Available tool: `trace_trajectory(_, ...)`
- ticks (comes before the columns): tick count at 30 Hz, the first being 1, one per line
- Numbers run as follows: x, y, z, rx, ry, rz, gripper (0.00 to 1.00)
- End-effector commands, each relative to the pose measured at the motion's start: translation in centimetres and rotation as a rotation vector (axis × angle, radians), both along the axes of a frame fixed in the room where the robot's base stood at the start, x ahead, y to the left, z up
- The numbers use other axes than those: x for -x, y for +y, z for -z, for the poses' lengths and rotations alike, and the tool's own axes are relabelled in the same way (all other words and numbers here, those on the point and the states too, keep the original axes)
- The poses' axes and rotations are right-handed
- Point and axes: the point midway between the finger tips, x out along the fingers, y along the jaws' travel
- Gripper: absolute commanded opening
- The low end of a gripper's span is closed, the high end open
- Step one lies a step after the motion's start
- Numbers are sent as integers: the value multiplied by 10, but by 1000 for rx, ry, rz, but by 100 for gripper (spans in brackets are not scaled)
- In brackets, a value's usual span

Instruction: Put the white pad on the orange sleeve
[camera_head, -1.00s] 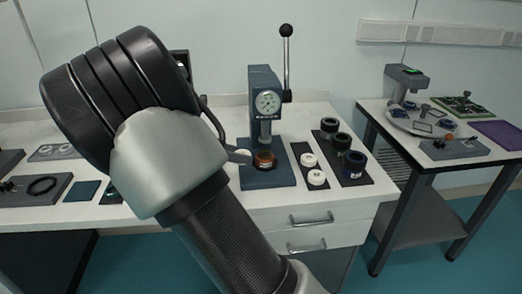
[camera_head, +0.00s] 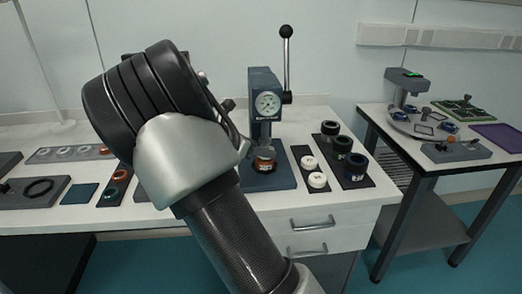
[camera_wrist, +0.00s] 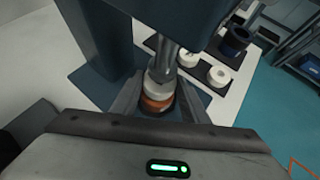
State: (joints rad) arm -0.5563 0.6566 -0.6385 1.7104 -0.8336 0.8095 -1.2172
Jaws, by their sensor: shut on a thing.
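The orange sleeve (camera_head: 264,166) stands on the base of the dark blue press, under its ram. It also shows in the wrist view (camera_wrist: 156,104). The white pad (camera_wrist: 158,88) is right above the sleeve and below the metal ram. In the head view the pad (camera_head: 266,153) looks pale and close over the sleeve. My gripper (camera_wrist: 158,84) is shut on the white pad, one finger on each side. I cannot tell whether the pad touches the sleeve. In the head view my wrist hides most of the gripper.
The press (camera_head: 264,88) has a dial and a tall black-knobbed lever. Right of it, a narrow dark tray (camera_head: 305,152) holds white pads, and another (camera_head: 358,178) holds dark rings. Coppery rings (camera_head: 118,176) lie on a dark tray at left. A second table (camera_head: 440,180) stands at right.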

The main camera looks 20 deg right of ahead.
Motion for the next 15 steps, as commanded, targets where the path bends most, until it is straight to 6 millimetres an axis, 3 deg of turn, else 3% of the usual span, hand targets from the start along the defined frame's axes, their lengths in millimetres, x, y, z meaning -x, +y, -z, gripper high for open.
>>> trace_trajectory(5, 0, 0, 5, 0, 2, -1, 15)
trace_trajectory(6, 0, 0, 4, 0, 2, -1, 46)
trace_trajectory(9, 0, 0, 4, 0, 1, -1, 59)
trace_trajectory(15, 0, 0, 4, 0, 1, -1, 59)
